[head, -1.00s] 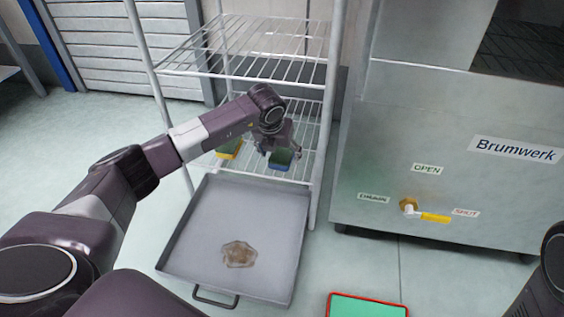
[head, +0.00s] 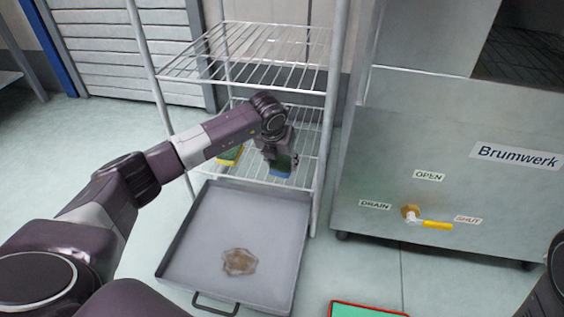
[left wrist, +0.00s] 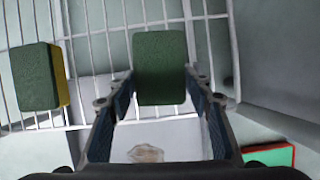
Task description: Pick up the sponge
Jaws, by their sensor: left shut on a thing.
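A green-and-blue sponge (head: 281,171) is at the lower wire shelf of the rack. My left gripper (head: 281,157) reaches down from above and is shut on this sponge. In the left wrist view the sponge's green face (left wrist: 160,62) shows between the two fingers. The head view cannot tell whether the sponge still touches the shelf wires. A second sponge, green and yellow (head: 230,155), lies to the left on the same shelf; it also shows in the left wrist view (left wrist: 36,78). My right gripper is not in view.
The rack's upper wire shelf (head: 250,52) is just above my left wrist. A grey metal tray (head: 205,255) with a brown stain (head: 239,262) is below. A steel machine (head: 440,130) with a yellow-handled valve (head: 436,225) stands right. A red-rimmed green tray (head: 365,309) is at the bottom.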

